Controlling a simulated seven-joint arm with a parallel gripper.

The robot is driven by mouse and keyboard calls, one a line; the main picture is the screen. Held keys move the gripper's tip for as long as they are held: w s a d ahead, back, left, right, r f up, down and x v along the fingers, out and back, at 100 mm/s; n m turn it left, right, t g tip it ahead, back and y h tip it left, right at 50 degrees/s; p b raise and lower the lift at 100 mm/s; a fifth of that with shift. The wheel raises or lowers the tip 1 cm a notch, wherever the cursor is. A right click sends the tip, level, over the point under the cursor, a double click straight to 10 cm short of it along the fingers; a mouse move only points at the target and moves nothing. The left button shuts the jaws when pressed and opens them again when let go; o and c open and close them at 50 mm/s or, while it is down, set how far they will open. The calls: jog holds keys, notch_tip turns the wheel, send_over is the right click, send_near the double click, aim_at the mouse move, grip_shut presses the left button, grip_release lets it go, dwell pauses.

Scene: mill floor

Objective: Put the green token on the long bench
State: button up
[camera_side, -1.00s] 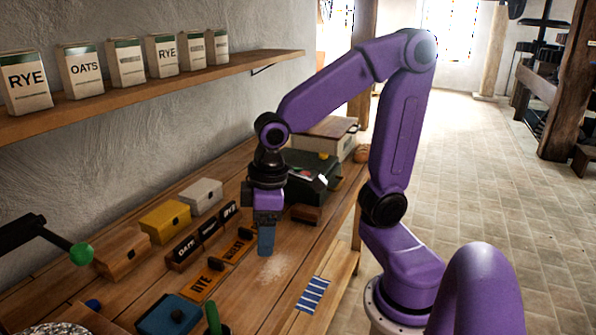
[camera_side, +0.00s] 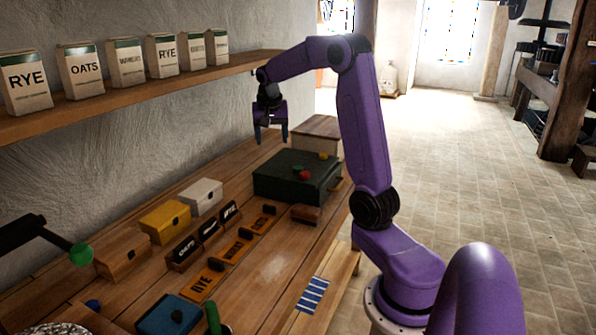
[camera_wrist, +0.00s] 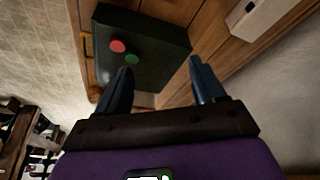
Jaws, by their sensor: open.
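The green token (camera_side: 297,168) lies on top of the dark green box (camera_side: 275,190), beside a red token (camera_side: 304,175). In the wrist view the green token (camera_wrist: 131,58) and red token (camera_wrist: 117,46) lie close together on the box top. The box stands on the long wooden bench (camera_side: 290,240) along the wall. My gripper (camera_side: 271,138) hangs above the bench's far part, behind and left of the box and higher than the token. Its blue fingers are apart and nothing is between them; they also show in the wrist view (camera_wrist: 160,82).
A yellow piece (camera_side: 323,155) is near the box's back edge. A pale wooden box (camera_side: 318,128) stands behind. Small yellow (camera_side: 165,222) and white (camera_side: 202,196) boxes and label blocks (camera_side: 209,232) sit nearer. A shelf (camera_side: 150,92) with bags overhangs the left. The bench's front middle has bare room.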

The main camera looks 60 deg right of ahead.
jog(key=s+d+m, duration=0.3)
jog(key=d, duration=0.5)
send_near(298, 168)
jog(key=shift+g+h, duration=0.3)
jog(key=shift+h, duration=0.1)
jog(key=x, duration=0.8)
jog(key=shift+w+a+f, duration=0.15)
jog(key=shift+w+a, duration=0.1)
jog(key=shift+w, duration=0.1)
jog(key=c, duration=1.2)
